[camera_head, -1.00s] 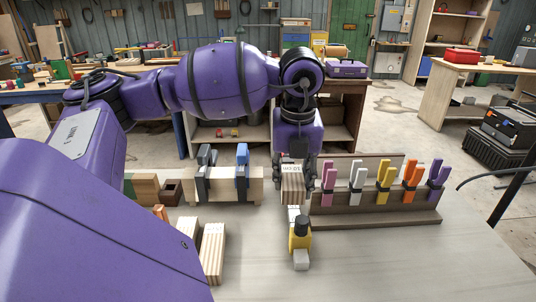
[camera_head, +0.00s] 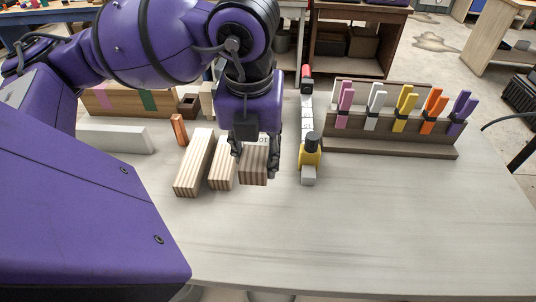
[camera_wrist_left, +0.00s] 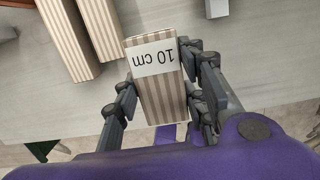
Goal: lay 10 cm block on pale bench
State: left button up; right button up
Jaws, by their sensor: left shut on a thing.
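The 10 cm block (camera_head: 254,166) is striped wood with a white label. In the left wrist view the block (camera_wrist_left: 162,95) shows the label "10 cm" between the fingers. My left gripper (camera_head: 255,160) is shut on it, over the pale bench (camera_head: 350,215). I cannot tell whether the block touches the bench top. Its upper part is partly hidden by the gripper in the head view. My right gripper is not in view.
Two longer striped blocks (camera_head: 194,165) and (camera_head: 222,172) lie just left of the held block. A rack (camera_head: 390,140) of coloured clamps is further right. The bench front is clear.

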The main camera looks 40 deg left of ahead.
aim_at(262, 140)
pick_arm(q)
jog(key=w+a+f, duration=0.1)
jog(key=w, duration=0.1)
jog(key=w+a+f, duration=0.1)
jog(key=w, duration=0.1)
jog(key=w+a+f, duration=0.1)
jog(key=w, duration=0.1)
jog(key=shift+f, duration=0.15)
jog(key=w+f, duration=0.1)
jog(key=a+f, duration=0.1)
jog(key=w+f, duration=0.1)
jog(key=f, duration=0.1)
jog(key=shift+w+a, duration=0.2)
jog(key=shift+w, duration=0.1)
jog(key=shift+w+a+f, duration=0.2)
jog(key=shift+w+f, duration=0.1)
jog(key=f, duration=0.3)
jog(key=shift+w+a+f, duration=0.1)
jog(key=shift+w, duration=0.15)
jog(key=shift+f, duration=0.3)
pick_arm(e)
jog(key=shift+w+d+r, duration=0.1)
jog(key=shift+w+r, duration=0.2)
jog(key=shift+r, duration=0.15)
